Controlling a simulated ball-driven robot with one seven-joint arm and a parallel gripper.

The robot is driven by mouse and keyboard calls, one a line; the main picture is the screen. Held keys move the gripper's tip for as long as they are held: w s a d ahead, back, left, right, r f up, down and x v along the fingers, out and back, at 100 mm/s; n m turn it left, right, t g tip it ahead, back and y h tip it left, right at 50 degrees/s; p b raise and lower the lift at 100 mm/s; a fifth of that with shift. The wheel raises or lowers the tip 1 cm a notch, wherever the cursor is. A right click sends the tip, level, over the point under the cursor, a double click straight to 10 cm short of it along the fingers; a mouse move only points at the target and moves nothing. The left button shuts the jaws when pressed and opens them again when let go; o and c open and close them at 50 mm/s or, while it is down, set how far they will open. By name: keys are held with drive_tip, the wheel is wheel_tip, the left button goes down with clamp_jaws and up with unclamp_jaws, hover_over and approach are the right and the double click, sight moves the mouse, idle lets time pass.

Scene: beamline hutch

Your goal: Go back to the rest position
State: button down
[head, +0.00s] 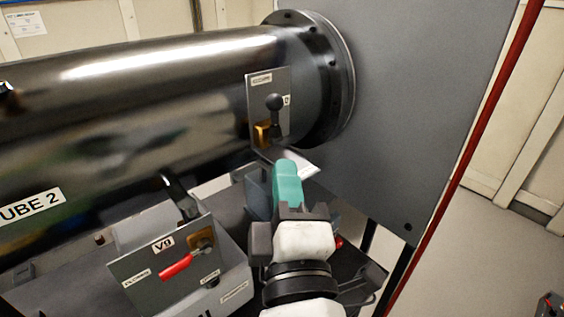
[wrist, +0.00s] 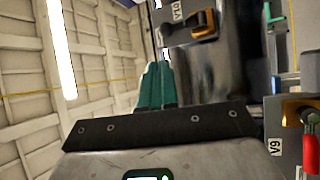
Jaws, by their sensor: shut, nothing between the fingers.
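My gripper (head: 287,182) is in the middle of the head view, its teal fingers shut with nothing between them. It points toward the wall and the flange end of the large dark tube (head: 150,100). In the wrist view the teal fingers (wrist: 157,84) stand close together above the dark palm plate. The fingers appear apart from the upright plate with a black ball-topped lever (head: 275,105) behind them. What lies directly behind my gripper is hidden.
A panel marked V9 with a red handle (head: 177,267) is at lower left of my gripper; the red handle also shows in the wrist view (wrist: 311,150). A grey wall panel (head: 420,100) rises behind. A red pipe (head: 470,150) runs at right, with open floor (head: 490,260) beyond.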

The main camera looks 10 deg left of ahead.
drive_tip(key=s+d+f+m+g+h, duration=0.1)
drive_tip(key=d+f+m+g+h, duration=0.4)
drive_tip(key=d+f, duration=0.8)
drive_tip(key=s+d+f+m+g+h, duration=0.1)
drive_tip(key=d+f+m+g+h, duration=0.4)
drive_tip(key=d+f, duration=0.85)
drive_tip(key=s+d+f+m+g+y, duration=0.1)
drive_tip(key=s+d+f+m+g, duration=0.2)
drive_tip(key=s+f, duration=0.5)
drive_tip(key=s+d+f+m+g+y, duration=0.2)
drive_tip(key=s+d+f+m+g, duration=0.2)
drive_tip(key=s, duration=1)
wheel_tip(320, 180, down, 5)
drive_tip(key=m+g, duration=0.2)
drive_tip(key=shift+d+m, duration=0.15)
drive_tip(key=shift+m, duration=0.25)
drive_tip(key=shift+r, duration=0.1)
